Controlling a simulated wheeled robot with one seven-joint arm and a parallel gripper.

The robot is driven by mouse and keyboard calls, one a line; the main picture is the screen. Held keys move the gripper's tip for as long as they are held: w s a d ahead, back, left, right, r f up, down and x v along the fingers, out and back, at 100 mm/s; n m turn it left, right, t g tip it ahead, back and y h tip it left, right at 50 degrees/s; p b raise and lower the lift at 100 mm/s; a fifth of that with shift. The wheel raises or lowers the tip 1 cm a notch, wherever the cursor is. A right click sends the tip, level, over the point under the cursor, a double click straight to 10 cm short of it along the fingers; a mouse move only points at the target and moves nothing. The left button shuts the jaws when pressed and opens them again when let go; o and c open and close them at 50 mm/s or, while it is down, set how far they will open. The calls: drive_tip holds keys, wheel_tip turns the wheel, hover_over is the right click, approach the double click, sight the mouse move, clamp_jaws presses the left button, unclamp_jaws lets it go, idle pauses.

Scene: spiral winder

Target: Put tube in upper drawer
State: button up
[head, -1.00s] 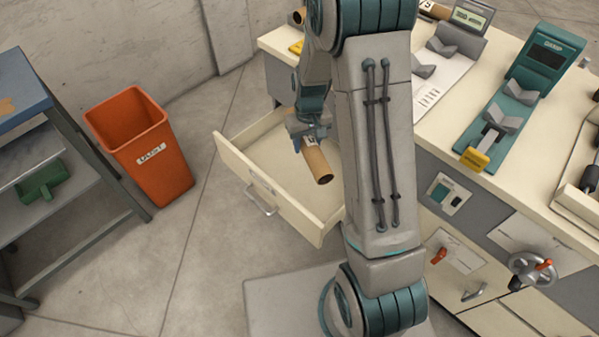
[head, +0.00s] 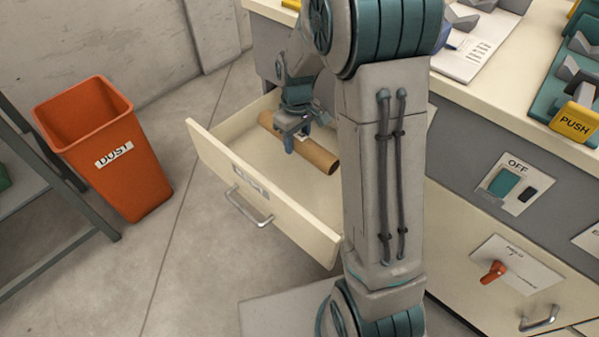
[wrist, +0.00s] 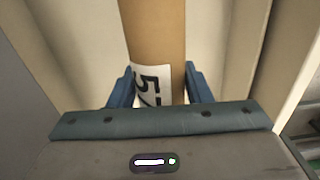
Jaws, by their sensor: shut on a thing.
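The tube (head: 318,156) is a brown cardboard cylinder with a white label. It is inside the open upper drawer (head: 262,194), lying roughly level and slanting across it; I cannot tell if it touches the drawer floor. My gripper (head: 294,139) is shut on the tube near its middle, its blue fingers on either side. In the wrist view the tube (wrist: 154,30) runs up between the fingers (wrist: 157,88), and its label shows "5" and part of another digit. The drawer's cream walls stand on both sides there. My arm hides the drawer's right end.
An orange dust bin (head: 105,150) stands on the floor left of the drawer. A grey rack (head: 40,200) is at the far left. The bench top (head: 480,85) holds a yellow PUSH block (head: 575,122). A closed lower drawer with a handle (head: 540,318) is at the lower right.

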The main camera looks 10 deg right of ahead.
sight(296, 172)
drive_tip(key=shift+w+f+b, duration=0.2)
drive_tip(key=shift+f+b, duration=0.15)
drive_tip(key=shift+f, duration=0.15)
drive_tip(key=shift+w+f+b, duration=0.2)
drive_tip(key=shift+f+b, duration=0.15)
drive_tip(key=shift+f, duration=0.15)
wheel_tip(296, 172, down, 9)
drive_tip(key=b, duration=0.4)
drive_tip(key=shift+a+f, duration=0.1)
drive_tip(key=shift+f, duration=0.1)
drive_tip(key=shift+f, duration=0.1)
drive_tip(key=shift+f, duration=0.1)
drive_tip(key=o, duration=1)
wheel_tip(296, 172, up, 12)
drive_tip(key=p, duration=0.4)
drive_tip(key=shift+f, duration=0.15)
drive_tip(key=shift+s+r+p, duration=0.2)
drive_tip(key=shift+r+p, duration=0.1)
drive_tip(key=shift+r, duration=0.25)
drive_tip(key=s+r+m, duration=0.3)
drive_tip(key=s, duration=0.7)
drive_tip(key=s+r+m+t, duration=0.1)
drive_tip(key=s+r+m, duration=0.2)
drive_tip(key=s, duration=0.7)
drive_tip(key=shift+s+d+r, duration=0.15)
drive_tip(key=shift+d+r, duration=0.15)
drive_tip(key=shift+d, duration=0.15)
